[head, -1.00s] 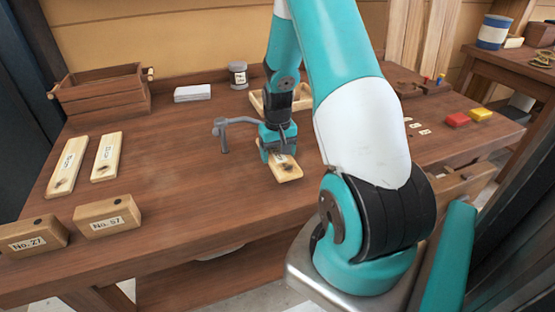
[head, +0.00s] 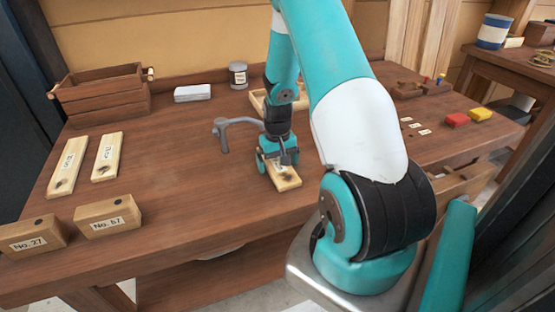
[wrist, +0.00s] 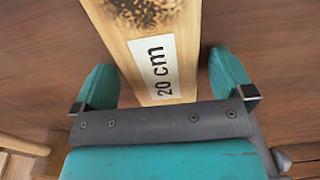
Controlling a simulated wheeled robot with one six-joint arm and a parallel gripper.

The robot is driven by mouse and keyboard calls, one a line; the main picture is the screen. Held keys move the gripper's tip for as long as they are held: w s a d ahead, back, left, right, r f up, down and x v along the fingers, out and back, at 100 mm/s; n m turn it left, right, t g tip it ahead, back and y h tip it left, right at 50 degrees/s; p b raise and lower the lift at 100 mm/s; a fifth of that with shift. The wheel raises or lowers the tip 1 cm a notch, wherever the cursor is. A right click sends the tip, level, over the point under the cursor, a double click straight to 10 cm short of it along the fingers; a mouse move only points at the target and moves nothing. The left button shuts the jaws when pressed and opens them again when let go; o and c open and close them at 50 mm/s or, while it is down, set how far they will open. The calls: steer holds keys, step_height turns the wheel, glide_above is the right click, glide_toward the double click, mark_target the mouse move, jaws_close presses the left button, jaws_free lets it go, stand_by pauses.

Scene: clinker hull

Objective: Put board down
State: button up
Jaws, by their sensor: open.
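A pale wooden board (head: 285,180) with a dark scorched patch lies on the workbench (head: 190,185), partly covered by my gripper in the head view. In the wrist view the board (wrist: 147,45) carries a white label reading "20 cm". My gripper (head: 277,168) is low over the board, pointing down. In the wrist view my gripper (wrist: 163,85) is open, with one teal finger on each side of the board and a gap on both sides. The board's far end is outside the wrist view.
Two similar labelled boards (head: 68,165) (head: 107,157) lie at the left. Blocks marked No. 27 (head: 33,235) and No. 57 (head: 108,216) stand at the front left.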

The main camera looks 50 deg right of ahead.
mark_target(277, 163)
step_height(277, 163, up, 12)
steer(key=b, duration=0.2)
steer(key=w+a+r+n, duration=0.25)
steer(key=a+r, duration=0.25)
steer(key=a, duration=0.7)
steer(key=s+a+r+n+y, duration=0.1)
steer(key=s+a+r+n, duration=0.15)
steer(key=a, duration=0.45)
steer(key=s+a+r+n+t+y, duration=0.1)
steer(key=s+a+r+n, duration=0.15)
steer(key=a, duration=0.35)
steer(key=s+a+r+n+y, duration=0.1)
steer(key=s+a+r+n, duration=0.1)
steer(key=s+a, duration=0.35)
steer(key=s+a+r+n+g+y, duration=0.1)
steer(key=s+a+n, duration=0.3)
steer(key=s+a, duration=0.3)
steer(key=shift+a, duration=0.5)
steer(key=shift+s, duration=0.1)
